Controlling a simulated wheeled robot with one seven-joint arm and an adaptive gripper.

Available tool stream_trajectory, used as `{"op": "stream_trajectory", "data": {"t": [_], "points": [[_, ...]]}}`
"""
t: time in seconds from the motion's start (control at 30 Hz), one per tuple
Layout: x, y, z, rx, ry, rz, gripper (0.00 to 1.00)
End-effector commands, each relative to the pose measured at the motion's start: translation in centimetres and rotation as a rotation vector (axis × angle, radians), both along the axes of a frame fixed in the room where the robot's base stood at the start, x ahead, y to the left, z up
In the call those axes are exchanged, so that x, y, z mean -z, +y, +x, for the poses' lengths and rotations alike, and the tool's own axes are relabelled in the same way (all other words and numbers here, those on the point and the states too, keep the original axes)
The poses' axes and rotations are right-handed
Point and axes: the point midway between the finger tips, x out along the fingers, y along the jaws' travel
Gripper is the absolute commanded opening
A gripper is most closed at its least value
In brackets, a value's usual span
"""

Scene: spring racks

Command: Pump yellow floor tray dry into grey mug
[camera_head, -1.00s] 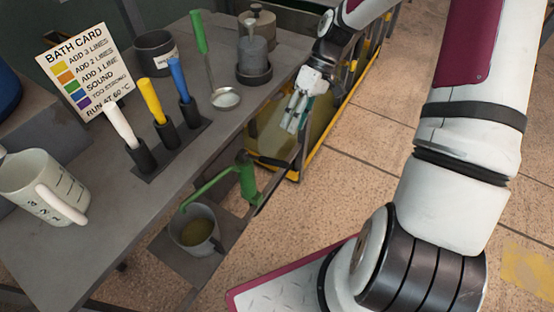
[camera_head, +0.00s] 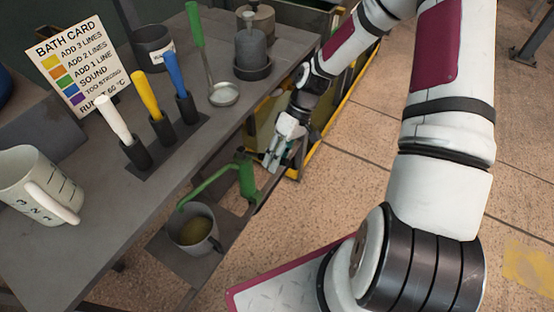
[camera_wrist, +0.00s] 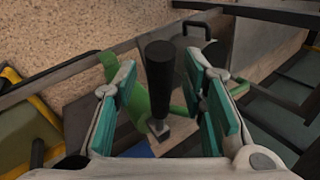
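The yellow floor tray (camera_head: 330,127) lies on the floor beside the bench, with olive liquid in it, partly hidden by my arm. A green hand pump (camera_head: 246,176) stands at its near end, its spout reaching left over the grey mug (camera_head: 193,244). The mug stands upright on a low shelf and holds some olive liquid. My gripper (camera_head: 279,158) is just right of the pump. In the wrist view my gripper (camera_wrist: 165,88) is open, with the pump's black handle (camera_wrist: 160,78) between its teal pads. Gaps show on both sides of the handle.
The bench (camera_head: 75,255) carries a white measuring jug (camera_head: 32,185), white, yellow and blue handles in black holders, a green-handled ladle (camera_head: 222,94), a dark mug (camera_head: 152,47), grey weights and a bath card (camera_head: 68,62). Tiled floor at right is open.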

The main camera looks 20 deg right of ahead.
Motion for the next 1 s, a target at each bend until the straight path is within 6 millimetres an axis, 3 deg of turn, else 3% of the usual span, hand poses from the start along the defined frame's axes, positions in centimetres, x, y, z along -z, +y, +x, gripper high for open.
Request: {"op": "stream_trajectory", "data": {"t": [0.33,0.5,0.53,1.0], "points": [[0.37,0.17,-0.08,0.001,-0.001,-0.001,0.38],[0.35,0.16,-0.07,0.001,-0.001,-0.001,0.02],[0.35,0.16,-0.07,0.001,-0.001,-0.001,0.0],[1.12,-0.07,-0.37,0.006,-0.047,0.038,0.0]]}}
